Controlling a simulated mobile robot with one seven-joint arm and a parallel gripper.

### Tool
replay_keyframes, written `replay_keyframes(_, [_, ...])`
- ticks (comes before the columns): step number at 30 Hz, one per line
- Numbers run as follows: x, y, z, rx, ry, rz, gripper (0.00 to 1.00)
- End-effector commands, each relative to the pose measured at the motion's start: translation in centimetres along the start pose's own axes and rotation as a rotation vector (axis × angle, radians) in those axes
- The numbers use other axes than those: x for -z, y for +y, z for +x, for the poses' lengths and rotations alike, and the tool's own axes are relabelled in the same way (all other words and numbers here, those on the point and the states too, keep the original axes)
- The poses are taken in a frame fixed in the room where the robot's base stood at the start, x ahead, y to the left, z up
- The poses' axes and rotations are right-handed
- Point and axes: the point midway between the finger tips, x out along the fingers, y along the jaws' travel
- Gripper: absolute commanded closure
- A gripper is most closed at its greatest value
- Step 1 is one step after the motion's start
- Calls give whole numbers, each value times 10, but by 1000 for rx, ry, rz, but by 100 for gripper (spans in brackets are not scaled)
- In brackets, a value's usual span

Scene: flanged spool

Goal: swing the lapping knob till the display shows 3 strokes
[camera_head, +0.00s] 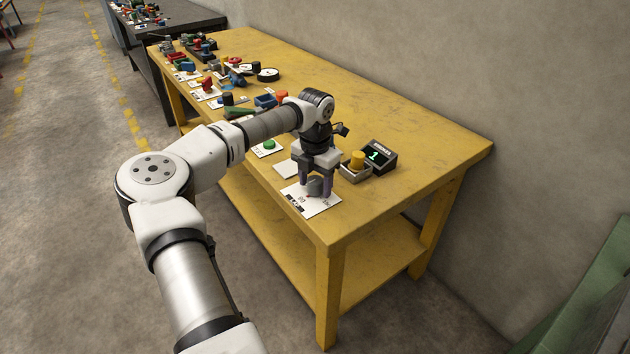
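My gripper (315,184) points down near the table's front right corner. Its two dark fingers stand apart, on either side of a grey knob (315,187) on a white plate (318,205) with dark markings. I cannot tell whether the fingers touch the knob, and they partly hide it. A dark display box (380,155) behind and to the right shows a green 1. No label is legible to tell which knob is the lapping knob.
The yellow table (420,150) has free room at its right end. A green button (269,145) and a blank white plate (286,169) lie left of my gripper. Several coloured fixtures crowd the table's far left part. A grey wall (430,60) runs behind.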

Motion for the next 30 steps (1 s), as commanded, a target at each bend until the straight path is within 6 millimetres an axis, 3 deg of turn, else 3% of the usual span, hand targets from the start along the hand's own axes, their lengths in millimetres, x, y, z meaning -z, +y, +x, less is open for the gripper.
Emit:
replay_keyframes(1, [0, 0, 0, 0, 0, 0, 49])
replay_keyframes(10, [0, 0, 0, 0, 0, 0, 86])
replay_keyframes(20, [0, 0, 0, 1, 0, -53, 86])
replay_keyframes(30, [0, 0, 1, -1, 1, -298, 86])
